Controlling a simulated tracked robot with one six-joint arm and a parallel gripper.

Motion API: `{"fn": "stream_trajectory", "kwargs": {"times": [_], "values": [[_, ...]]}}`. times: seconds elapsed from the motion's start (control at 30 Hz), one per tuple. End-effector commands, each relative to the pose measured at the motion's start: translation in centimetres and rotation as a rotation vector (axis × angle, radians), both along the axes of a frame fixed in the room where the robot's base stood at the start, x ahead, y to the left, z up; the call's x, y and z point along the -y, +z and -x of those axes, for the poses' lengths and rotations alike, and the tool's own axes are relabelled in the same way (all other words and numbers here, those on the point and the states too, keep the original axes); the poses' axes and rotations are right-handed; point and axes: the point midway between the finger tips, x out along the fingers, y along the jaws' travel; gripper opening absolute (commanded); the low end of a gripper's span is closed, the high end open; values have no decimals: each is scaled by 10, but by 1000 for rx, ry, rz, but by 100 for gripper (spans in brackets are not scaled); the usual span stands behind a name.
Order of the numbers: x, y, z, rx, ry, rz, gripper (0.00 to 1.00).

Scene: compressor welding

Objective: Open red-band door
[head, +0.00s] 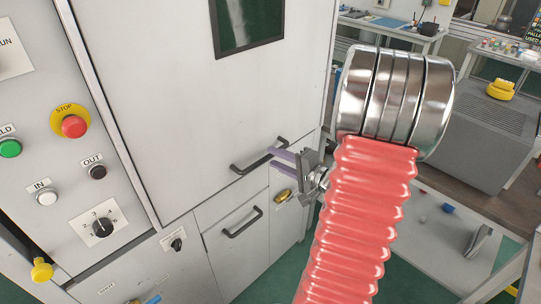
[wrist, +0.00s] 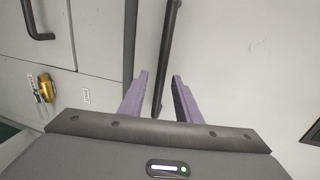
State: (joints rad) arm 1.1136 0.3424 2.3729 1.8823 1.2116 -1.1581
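A large pale cabinet door (head: 200,110) with a dark window (head: 247,22) fills the middle of the head view and looks shut. No red band shows on it. Its black bar handle (head: 258,158) is near the lower right corner. My gripper (head: 272,157) is at the handle's right end, with purple fingers. In the wrist view, the fingers (wrist: 159,77) are open, one on each side of a black bar handle (wrist: 168,50). Gaps show between the bar and both fingers.
A control panel with a red stop button (head: 73,126) is at left. A grey bench (head: 455,120) and a low table (head: 440,235) stand at right.

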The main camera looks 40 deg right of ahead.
Motion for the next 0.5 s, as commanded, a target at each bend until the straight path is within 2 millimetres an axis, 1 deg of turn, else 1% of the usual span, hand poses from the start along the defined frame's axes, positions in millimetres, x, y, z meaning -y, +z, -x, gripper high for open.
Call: {"fn": "stream_trajectory", "kwargs": {"times": [0.1,0.23,0.37,0.5], "values": [[-1,-3,-16,0,3,0,30],[-1,-6,-28,-1,2,1,30],[-1,-7,-34,0,0,1,30],[-1,-7,-35,0,-1,1,30]]}}
